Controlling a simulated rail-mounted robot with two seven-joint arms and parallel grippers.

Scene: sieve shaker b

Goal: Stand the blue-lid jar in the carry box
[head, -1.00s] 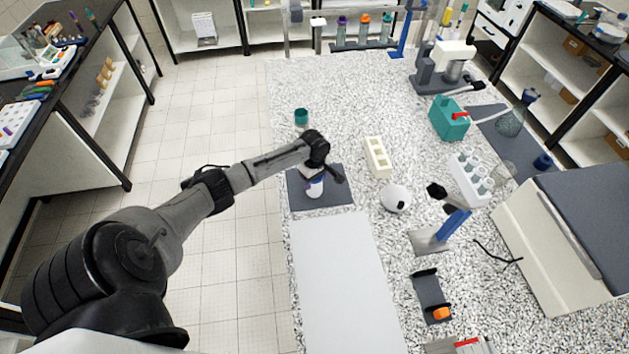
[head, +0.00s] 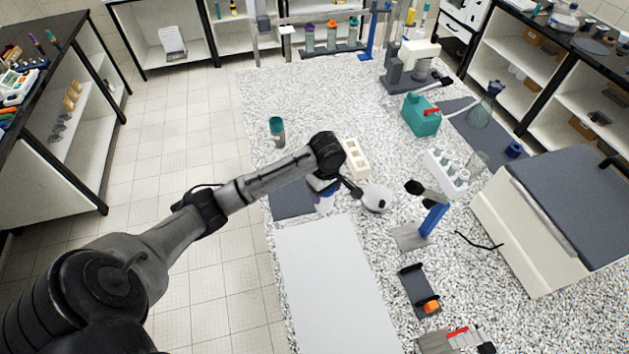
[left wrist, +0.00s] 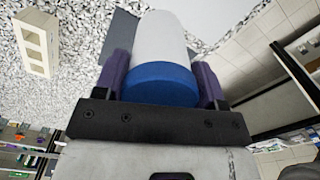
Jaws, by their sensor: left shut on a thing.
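The blue-lid jar (head: 324,204) is white, and its blue lid (left wrist: 160,84) sits between the purple fingers of my left gripper in the left wrist view. My left gripper (head: 322,186) is shut on the jar near its lid. In the head view the jar is at the right edge of the dark mat (head: 288,203) and looks roughly upright; my gripper partly hides it. A cream box with square openings (head: 356,158) stands just beyond the jar, and it also shows in the left wrist view (left wrist: 32,42). I cannot tell for sure whether this is the carry box. My right gripper is not in view.
A round white device (head: 376,199) stands close right of the jar. A teal-topped bottle (head: 277,131) stands behind the mat. A blue stand (head: 433,220), a white tube rack (head: 446,172) and a large grey-topped cream box (head: 545,220) are further right. A pale board (head: 335,285) lies in front.

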